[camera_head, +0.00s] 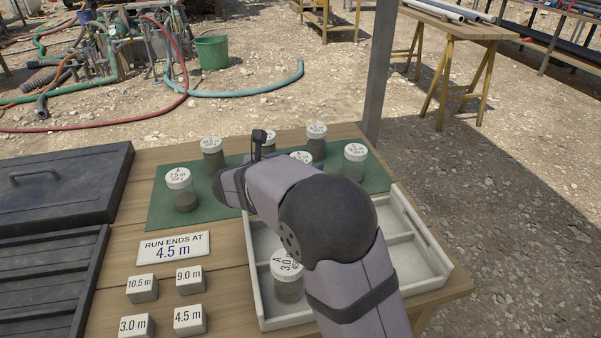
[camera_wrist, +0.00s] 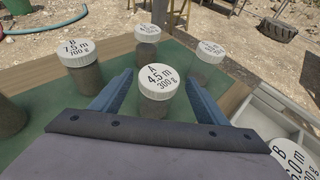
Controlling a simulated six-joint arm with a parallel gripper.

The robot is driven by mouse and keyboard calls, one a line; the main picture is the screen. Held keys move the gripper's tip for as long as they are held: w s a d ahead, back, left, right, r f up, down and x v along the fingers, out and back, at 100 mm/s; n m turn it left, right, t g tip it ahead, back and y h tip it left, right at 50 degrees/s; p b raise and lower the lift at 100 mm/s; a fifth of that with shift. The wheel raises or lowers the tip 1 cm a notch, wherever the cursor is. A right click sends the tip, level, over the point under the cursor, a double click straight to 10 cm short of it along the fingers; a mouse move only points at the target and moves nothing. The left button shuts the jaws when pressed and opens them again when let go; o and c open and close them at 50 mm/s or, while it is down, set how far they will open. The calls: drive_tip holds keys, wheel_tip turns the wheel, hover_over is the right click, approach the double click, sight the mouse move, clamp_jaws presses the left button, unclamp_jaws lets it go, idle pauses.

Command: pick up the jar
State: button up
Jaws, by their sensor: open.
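A jar with a white lid marked A, 4.5 m, 300 g (camera_wrist: 157,80) stands upright on the green mat (camera_wrist: 60,115) in the wrist view. My gripper (camera_wrist: 157,78) is open, with one blue finger on each side of this jar; I cannot tell whether either finger touches it. In the head view, a white lid that seems to read 4.5 m (camera_head: 301,157) shows behind my arm, its body mostly hidden. A sign reading "RUN ENDS AT 4.5 m" (camera_head: 174,248) lies on the wooden table.
Several other lidded jars stand on the mat, including a 7.5 m one (camera_head: 184,190) and a 9.0 m one (camera_head: 355,161). A 3.0 m jar (camera_head: 288,278) stands in the pale divided tray (camera_head: 432,248). Several marked blocks (camera_head: 142,289) sit front left, beside black cases (camera_head: 60,185).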

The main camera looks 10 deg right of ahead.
drive_tip(key=shift+x, duration=2.6)
drive_tip(key=shift+w+a+r, duration=0.1)
drive_tip(key=c, duration=1.4)
drive_tip(key=shift+o, duration=0.2)
drive_tip(key=shift+r, duration=0.1)
wheel_tip(320, 180, up, 10)
drive_tip(key=p, duration=0.2)
